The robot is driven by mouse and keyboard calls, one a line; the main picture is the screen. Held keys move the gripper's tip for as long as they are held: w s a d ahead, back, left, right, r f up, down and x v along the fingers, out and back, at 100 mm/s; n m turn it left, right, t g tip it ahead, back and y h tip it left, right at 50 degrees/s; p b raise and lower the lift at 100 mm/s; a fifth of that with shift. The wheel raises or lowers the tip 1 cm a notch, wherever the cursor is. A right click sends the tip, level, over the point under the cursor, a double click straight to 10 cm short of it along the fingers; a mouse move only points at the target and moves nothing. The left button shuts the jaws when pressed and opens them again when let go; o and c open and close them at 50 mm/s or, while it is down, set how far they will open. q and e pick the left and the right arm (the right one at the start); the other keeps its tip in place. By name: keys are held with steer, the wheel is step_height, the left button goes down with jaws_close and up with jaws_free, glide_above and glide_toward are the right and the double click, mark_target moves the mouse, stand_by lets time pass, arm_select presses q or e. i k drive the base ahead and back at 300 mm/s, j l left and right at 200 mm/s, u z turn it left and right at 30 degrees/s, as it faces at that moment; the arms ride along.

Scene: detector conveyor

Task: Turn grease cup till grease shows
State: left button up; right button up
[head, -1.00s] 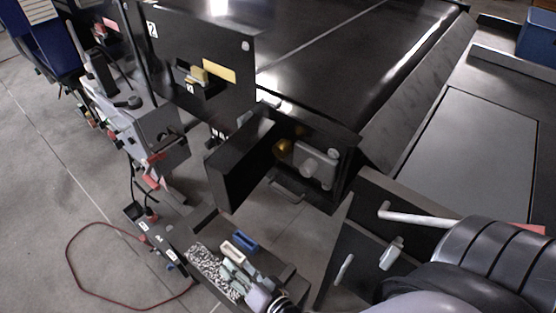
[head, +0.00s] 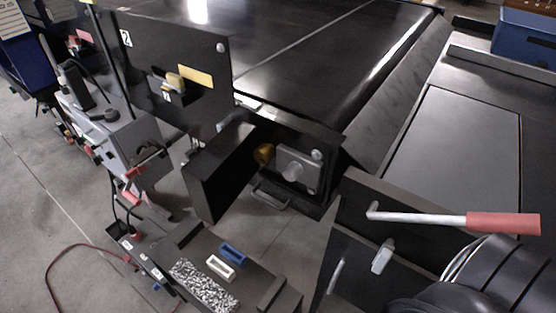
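A small brass-yellow cup (head: 264,153), which looks like the grease cup, sits at the left of a grey bearing block (head: 298,168). Both are in a dark recess under the front corner of the conveyor. A black cover (head: 220,175) stands swung out to the left of the recess. I cannot make out any grease on the cup. Neither gripper shows in the head view. A thick black ribbed arm part of mine fills the lower right corner, away from the cup.
A lever with a red grip (head: 502,223) juts out on the right. Below the recess, a dark tray (head: 262,292) holds a speckled pad (head: 203,284), a white block (head: 221,266) and a blue block (head: 233,252). A blue bin (head: 525,35) stands at the top right.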

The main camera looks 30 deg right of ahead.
mark_target(265, 152)
steer(key=j+z, duration=0.1)
steer(key=z, duration=0.25)
steer(key=j+z, duration=0.15)
steer(key=z, duration=0.2)
steer(key=j+z, duration=0.1)
steer(key=z, duration=0.25)
steer(key=j+z, duration=0.2)
steer(key=j, duration=0.2)
steer(key=k+j+z, duration=0.2)
steer(key=j, duration=0.2)
steer(key=j+z, duration=0.2)
steer(key=j, duration=0.2)
